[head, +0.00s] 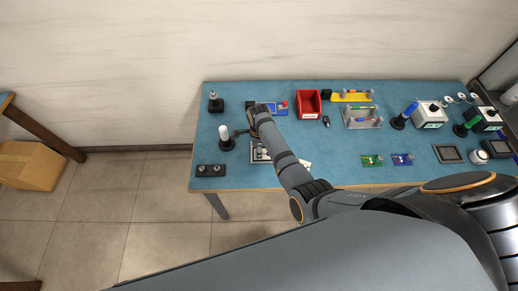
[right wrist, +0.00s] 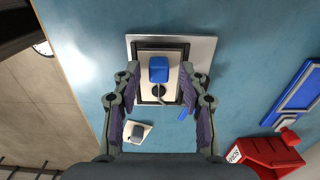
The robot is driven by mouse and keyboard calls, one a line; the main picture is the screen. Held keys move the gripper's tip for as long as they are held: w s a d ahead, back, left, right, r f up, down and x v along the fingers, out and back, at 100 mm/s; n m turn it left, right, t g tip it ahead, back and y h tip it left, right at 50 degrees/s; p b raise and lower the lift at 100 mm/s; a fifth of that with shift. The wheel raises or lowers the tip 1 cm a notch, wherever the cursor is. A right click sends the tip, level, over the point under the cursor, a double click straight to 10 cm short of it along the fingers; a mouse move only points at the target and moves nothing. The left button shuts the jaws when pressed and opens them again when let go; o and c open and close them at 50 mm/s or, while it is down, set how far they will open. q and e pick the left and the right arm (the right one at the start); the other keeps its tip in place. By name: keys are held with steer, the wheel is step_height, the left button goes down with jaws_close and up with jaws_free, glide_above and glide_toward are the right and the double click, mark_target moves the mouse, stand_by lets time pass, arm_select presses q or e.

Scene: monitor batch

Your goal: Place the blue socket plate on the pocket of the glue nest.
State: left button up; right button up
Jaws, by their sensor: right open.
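The blue socket plate (right wrist: 159,70) is a pale plate with a blue block and a round black part. In the right wrist view it lies inside the dark-rimmed pocket of the glue nest (right wrist: 205,46), a grey square base. It looks roughly square to the rim; whether it is fully flat cannot be told. My right gripper (right wrist: 160,85) is open, with its fingers on either side of the plate, and appears to grip nothing. In the head view my right arm partly covers the glue nest (head: 256,156). My left gripper is not in view.
A pale plate with a grey block (right wrist: 137,132) lies beside the nest. A red bin (head: 308,103) and a blue fixture (right wrist: 299,95) stand farther back. A white-topped post (head: 226,138) and a dark block (head: 211,170) stand left of the nest. The table's front edge is close.

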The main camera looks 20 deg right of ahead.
steer(key=shift+r, duration=0.2)
step_height(320, 180, up, 12)
steer(key=p, duration=1)
steer(key=shift+f, duration=0.2)
